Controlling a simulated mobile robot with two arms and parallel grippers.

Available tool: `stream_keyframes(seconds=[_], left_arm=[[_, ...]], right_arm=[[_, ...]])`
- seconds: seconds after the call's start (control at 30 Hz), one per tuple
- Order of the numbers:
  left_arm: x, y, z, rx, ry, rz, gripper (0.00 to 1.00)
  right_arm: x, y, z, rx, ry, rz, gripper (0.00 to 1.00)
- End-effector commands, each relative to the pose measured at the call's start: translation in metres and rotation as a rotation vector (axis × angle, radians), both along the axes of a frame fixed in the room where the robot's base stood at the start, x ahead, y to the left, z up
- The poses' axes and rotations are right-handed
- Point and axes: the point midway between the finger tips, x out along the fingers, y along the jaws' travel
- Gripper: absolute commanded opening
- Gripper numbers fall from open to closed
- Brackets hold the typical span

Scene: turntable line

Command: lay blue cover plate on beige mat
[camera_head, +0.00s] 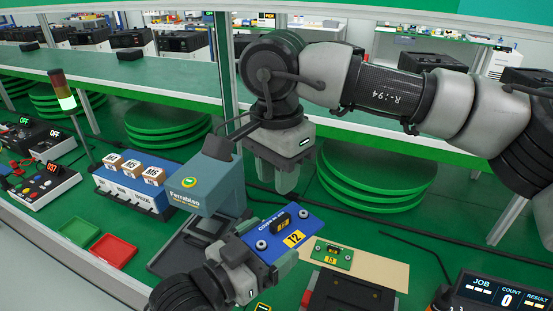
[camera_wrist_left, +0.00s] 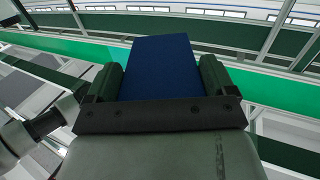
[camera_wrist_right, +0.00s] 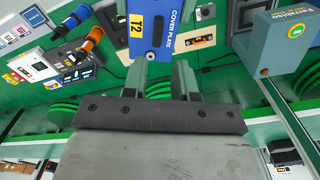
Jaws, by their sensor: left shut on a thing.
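The blue cover plate (camera_head: 295,222), marked T2 in yellow, is held in my left gripper (camera_head: 264,246) in the head view. It fills the space between the fingers in the left wrist view (camera_wrist_left: 162,72). The plate is up and left of the beige mat (camera_head: 382,272), apart from it as far as I can tell. A green plate (camera_head: 332,254) marked T3 lies on the mat. My right gripper (camera_head: 282,180) points down behind the blue plate, its fingers apart and empty. The plate also shows beyond those fingers in the right wrist view (camera_wrist_right: 161,25).
A grey-blue Ferrabiso machine (camera_head: 205,180) stands left of the plate. A dark fixture (camera_head: 350,292) is in front of the mat. A display box (camera_head: 492,290) is at the lower right. Stacked green discs (camera_head: 375,175) lie behind. Red (camera_head: 113,250) and green trays are at left.

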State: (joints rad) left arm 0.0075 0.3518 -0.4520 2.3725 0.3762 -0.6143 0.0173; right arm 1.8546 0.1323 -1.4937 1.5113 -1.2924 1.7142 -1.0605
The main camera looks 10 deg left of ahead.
Motion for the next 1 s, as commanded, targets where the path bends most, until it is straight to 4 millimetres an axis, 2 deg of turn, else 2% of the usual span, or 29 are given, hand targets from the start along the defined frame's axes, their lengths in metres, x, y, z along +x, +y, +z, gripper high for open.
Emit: stream_keyframes(seconds=[0.03,0.3,0.5,0.67,0.93,1.0], left_arm=[[0.000,0.000,0.000,-0.001,-0.001,0.000,0.59],[0.000,0.000,0.000,-0.001,-0.001,0.000,0.59],[0.000,0.000,0.000,-0.001,-0.001,0.000,0.59],[0.000,0.000,0.000,-0.001,-0.001,0.000,0.59],[0.000,0.000,0.001,-0.001,-0.002,0.000,0.59],[0.000,0.000,0.001,-0.001,-0.002,0.000,0.59]], right_arm=[[-0.001,-0.001,-0.011,-0.002,0.005,0.001,0.28],[-0.001,-0.001,-0.062,0.002,0.005,-0.002,0.28],[-0.001,-0.001,-0.087,0.004,0.005,-0.002,0.28],[-0.001,-0.001,-0.095,0.005,0.004,-0.002,0.28],[-0.001,-0.001,-0.096,0.005,0.004,-0.002,0.28],[-0.001,-0.001,-0.096,0.005,0.004,-0.002,0.17]])
